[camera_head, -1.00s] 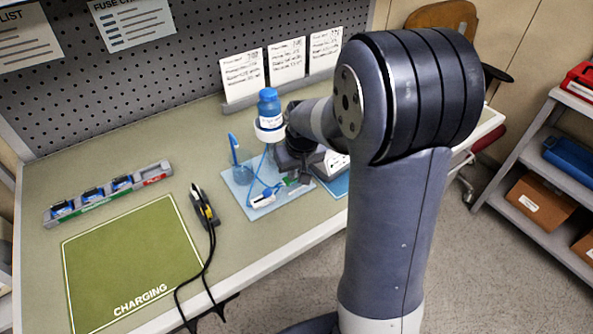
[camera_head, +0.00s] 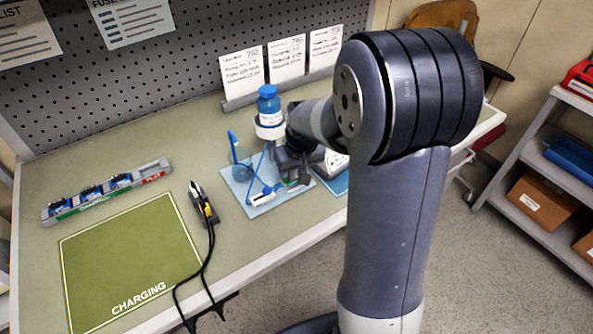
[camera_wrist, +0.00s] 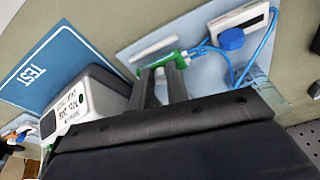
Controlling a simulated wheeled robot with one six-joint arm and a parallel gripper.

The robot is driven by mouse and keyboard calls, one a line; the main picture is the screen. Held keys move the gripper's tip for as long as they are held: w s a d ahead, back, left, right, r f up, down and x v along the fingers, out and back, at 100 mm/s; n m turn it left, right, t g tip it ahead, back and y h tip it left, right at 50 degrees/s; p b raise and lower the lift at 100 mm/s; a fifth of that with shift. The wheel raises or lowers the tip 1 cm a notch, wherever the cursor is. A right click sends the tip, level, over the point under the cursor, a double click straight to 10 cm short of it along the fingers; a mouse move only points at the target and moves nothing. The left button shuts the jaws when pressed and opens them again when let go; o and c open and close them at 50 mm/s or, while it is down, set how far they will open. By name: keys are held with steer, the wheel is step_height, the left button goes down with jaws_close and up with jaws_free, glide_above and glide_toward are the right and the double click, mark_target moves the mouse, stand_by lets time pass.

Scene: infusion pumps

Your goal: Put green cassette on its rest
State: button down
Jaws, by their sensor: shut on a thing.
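My gripper (camera_wrist: 162,74) points down over a light blue tray (camera_head: 236,178). In the wrist view its two dark fingers are closed on a small green part, the green cassette (camera_wrist: 182,58). The fingers hide some of it, and a blue tube runs from its side. In the head view the green cassette (camera_head: 292,185) shows low beside my gripper, over the tray's right part. A white bar (camera_wrist: 154,48) lies close beside the cassette in the wrist view. I cannot tell whether the cassette touches the tray or a rest.
A grey pump (camera_wrist: 86,98) stands beside my gripper, near a blue TEST mat (camera_wrist: 42,72). A white piece (camera_wrist: 238,22) with a blue cap lies on the tray. A blue-topped bottle (camera_head: 269,106) stands behind. A clamp (camera_head: 203,205) and the bare CHARGING mat (camera_head: 130,262) are at left.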

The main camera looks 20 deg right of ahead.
steer(key=shift+f+b, duration=0.45)
steer(key=shift+f, duration=0.05)
stand_by(0.7)
steer(key=c, duration=0.9)
jaws_free()
steer(key=shift+r, duration=0.1)
steer(key=shift+w+p+v, duration=0.25)
steer(key=shift+p+v, duration=0.65)
steer(key=shift+v, duration=0.2)
steer(key=shift+w+p+v, duration=0.25)
steer(key=shift+p+v, duration=0.6)
steer(key=shift+v, duration=0.3)
steer(key=shift+w+p+v, duration=0.25)
steer(key=shift+p+v, duration=0.65)
steer(key=shift+v, duration=0.2)
steer(key=shift+a, duration=0.1)
steer(key=b+x, duration=0.2)
steer(key=x, duration=0.1)
steer(key=s+b+x, duration=0.1)
steer(key=b+x, duration=0.2)
steer(key=shift+s+f, duration=0.15)
steer(key=shift+f, duration=0.15)
steer(key=shift+r, duration=0.15)
